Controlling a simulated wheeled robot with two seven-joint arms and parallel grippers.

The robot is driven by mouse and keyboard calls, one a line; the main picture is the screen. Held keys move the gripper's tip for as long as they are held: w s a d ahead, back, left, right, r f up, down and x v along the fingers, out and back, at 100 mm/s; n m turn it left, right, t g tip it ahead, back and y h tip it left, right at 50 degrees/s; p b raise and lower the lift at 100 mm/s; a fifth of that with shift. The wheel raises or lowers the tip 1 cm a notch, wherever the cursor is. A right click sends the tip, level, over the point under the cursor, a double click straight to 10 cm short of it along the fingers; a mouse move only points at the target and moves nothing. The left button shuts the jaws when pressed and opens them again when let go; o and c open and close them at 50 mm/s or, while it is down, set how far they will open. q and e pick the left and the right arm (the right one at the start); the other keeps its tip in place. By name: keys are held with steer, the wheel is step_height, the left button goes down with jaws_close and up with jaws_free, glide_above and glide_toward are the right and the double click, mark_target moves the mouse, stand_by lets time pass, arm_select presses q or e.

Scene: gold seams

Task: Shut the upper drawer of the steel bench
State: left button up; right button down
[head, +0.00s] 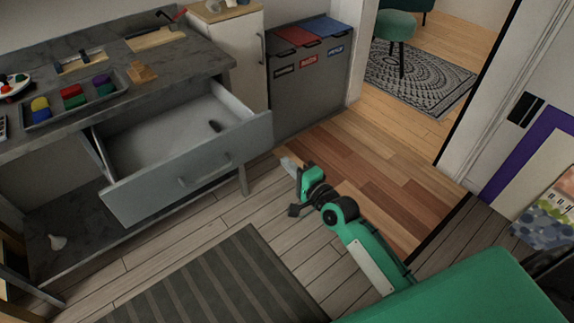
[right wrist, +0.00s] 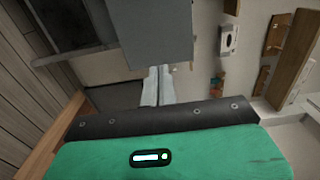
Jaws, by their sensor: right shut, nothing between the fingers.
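The steel bench (head: 165,55) stands at the left in the head view. Its upper drawer (head: 205,165) is pulled well out, with a bar handle (head: 205,172) on its front. A small dark object (head: 215,126) lies inside the drawer. My right gripper (head: 287,163) is shut and empty, to the right of the drawer front and apart from it in the head view. In the right wrist view its fingers (right wrist: 158,82) are together, just below a grey panel (right wrist: 150,35) that looks like the drawer front. My left gripper is in neither view.
The bench top holds a tray (head: 100,110) of coloured blocks and tools. A white cabinet (head: 235,45) and grey bins with coloured lids (head: 310,75) stand right of the bench. A striped mat (head: 210,285) lies on the floor in front. Wooden floor between is clear.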

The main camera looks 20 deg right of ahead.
steer(key=b, duration=0.1)
glide_toward(258, 137)
steer(key=x, duration=0.5)
steer(key=shift+w+r, duration=0.1)
steer(key=shift+w, duration=0.05)
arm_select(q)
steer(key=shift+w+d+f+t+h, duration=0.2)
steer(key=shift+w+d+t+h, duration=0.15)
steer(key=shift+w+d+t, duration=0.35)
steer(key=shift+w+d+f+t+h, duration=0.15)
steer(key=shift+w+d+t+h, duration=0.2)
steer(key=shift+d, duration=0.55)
arm_select(e)
steer(key=shift+x, duration=0.8)
arm_select(q)
steer(key=shift+b, duration=0.3)
arm_select(e)
steer(key=shift+a, duration=0.1)
